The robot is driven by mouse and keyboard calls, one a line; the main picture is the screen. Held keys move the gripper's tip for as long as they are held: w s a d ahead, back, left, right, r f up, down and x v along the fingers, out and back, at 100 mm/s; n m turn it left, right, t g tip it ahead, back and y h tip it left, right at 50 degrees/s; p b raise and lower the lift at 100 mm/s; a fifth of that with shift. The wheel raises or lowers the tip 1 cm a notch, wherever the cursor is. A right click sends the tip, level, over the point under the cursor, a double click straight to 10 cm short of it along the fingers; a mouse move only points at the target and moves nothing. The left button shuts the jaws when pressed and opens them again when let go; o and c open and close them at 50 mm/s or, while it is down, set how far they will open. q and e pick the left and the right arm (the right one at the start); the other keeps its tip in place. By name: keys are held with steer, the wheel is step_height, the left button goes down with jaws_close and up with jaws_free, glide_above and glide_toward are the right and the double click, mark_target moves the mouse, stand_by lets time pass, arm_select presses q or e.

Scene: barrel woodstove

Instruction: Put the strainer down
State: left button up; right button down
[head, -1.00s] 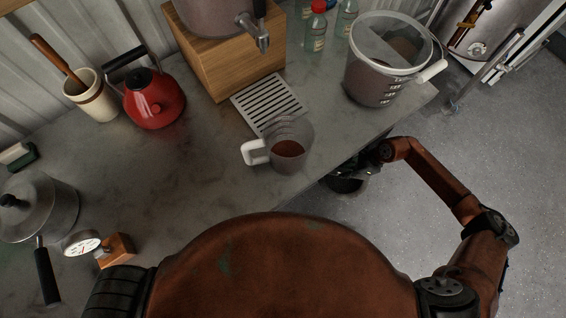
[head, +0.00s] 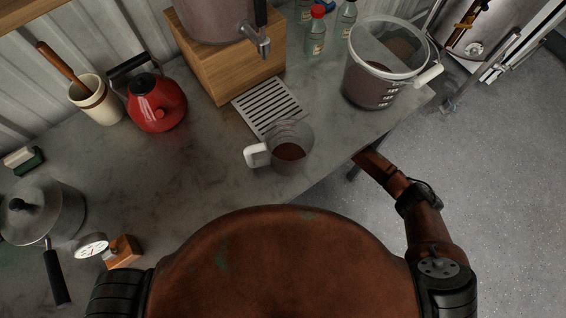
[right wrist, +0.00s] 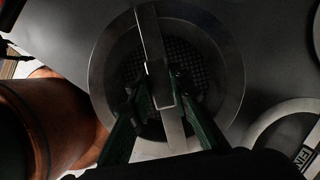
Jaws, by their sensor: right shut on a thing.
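The strainer (right wrist: 105,75) shows in the right wrist view as a round metal rim with a dark mesh bottom and a flat bar across it. My right gripper (right wrist: 160,92) is shut on that bar, over the middle of the strainer. A grey surface lies behind the strainer; I cannot tell whether the two touch. In the head view my right forearm passes beneath the counter edge, and the counter hides the gripper and strainer. My left gripper is in neither current view.
On the counter (head: 200,178) stand a measuring jug (head: 290,148), a drip grille (head: 268,106), a large clear bucket (head: 372,85), a red kettle (head: 157,103) and a pot (head: 40,212). A pale ring-shaped rim (right wrist: 285,125) lies right of the strainer in the wrist view.

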steer(key=shift+w+a+r, duration=0.1)
steer(key=shift+a, duration=0.5)
steer(key=shift+a+f+b, duration=0.2)
steer(key=shift+f+b, duration=1.2)
steer(key=shift+f, duration=0.6)
steer(key=c, duration=1.8)
jaws_free()
steer(key=shift+o, duration=0.2)
steer(key=shift+w+d+r+p, duration=0.1)
steer(key=shift+r+p, duration=0.2)
steer(key=shift+r, duration=0.25)
steer(key=p+v, duration=0.1)
steer(key=v, duration=0.2)
steer(key=s+d, duration=0.2)
steer(key=d, duration=0.9)
steer(key=shift+d+f+p, duration=0.3)
steer(key=shift+f+p, duration=0.05)
steer(key=shift+p, duration=0.05)
